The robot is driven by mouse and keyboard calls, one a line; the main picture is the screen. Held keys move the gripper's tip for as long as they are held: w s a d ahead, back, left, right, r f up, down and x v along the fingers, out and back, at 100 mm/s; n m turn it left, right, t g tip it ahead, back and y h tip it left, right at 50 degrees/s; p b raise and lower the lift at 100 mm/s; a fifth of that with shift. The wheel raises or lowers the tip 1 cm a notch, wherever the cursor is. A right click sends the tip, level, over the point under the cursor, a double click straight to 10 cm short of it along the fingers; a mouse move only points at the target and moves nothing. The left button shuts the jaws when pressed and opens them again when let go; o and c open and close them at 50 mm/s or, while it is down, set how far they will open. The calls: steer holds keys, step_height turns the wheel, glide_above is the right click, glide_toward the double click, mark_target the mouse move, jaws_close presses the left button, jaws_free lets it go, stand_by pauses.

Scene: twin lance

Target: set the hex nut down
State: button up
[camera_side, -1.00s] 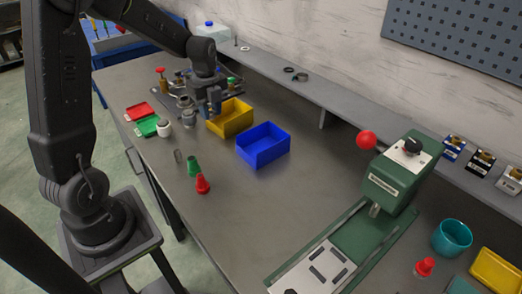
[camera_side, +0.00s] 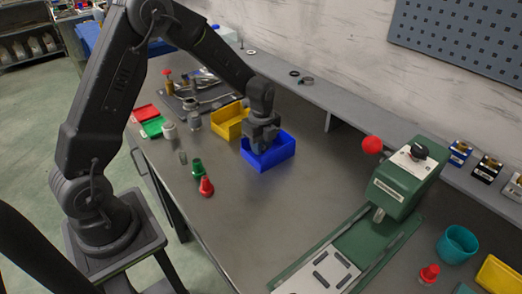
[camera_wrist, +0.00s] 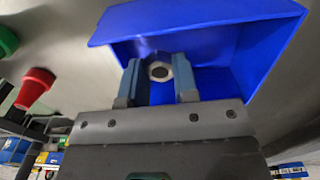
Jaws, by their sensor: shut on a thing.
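The hex nut (camera_wrist: 159,71) is a small silvery ring between the two fingers of my gripper (camera_wrist: 160,80) in the wrist view. My gripper is shut on it. The blue bin (camera_wrist: 270,45) lies beyond and around the fingertips in that view. In the side view my gripper (camera_side: 258,146) is at the blue bin (camera_side: 276,157), over its left part. The fingertips and the nut are hidden there. I cannot tell whether the nut touches the bin floor.
The yellow bin (camera_side: 228,124) stands close to the left of the blue bin. A green cone (camera_side: 197,168) and a red cone (camera_side: 206,187) stand in front. A green press (camera_side: 398,185) is to the right. The table between is clear.

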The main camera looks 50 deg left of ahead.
steer(key=shift+f, duration=1.1)
steer(key=shift+f, duration=0.15)
steer(key=o, duration=0.6)
step_height(320, 180, up, 12)
steer(key=s+d+r+n+t, duration=0.3)
steer(key=s+d+r+n, duration=0.2)
steer(key=s+r+n, duration=0.5)
steer(key=s+d+n+t, duration=0.1)
steer(key=s+n, duration=0.1)
steer(key=s, duration=0.2)
steer(key=s+d+r+n, duration=0.1)
steer(key=s+n, duration=0.2)
steer(key=s, duration=0.1)
steer(key=s+d+r+n+t, duration=0.1)
steer(key=s+n, duration=0.2)
steer(key=s, duration=0.2)
steer(key=shift+s+r+t, duration=0.1)
steer(key=shift+t, duration=0.2)
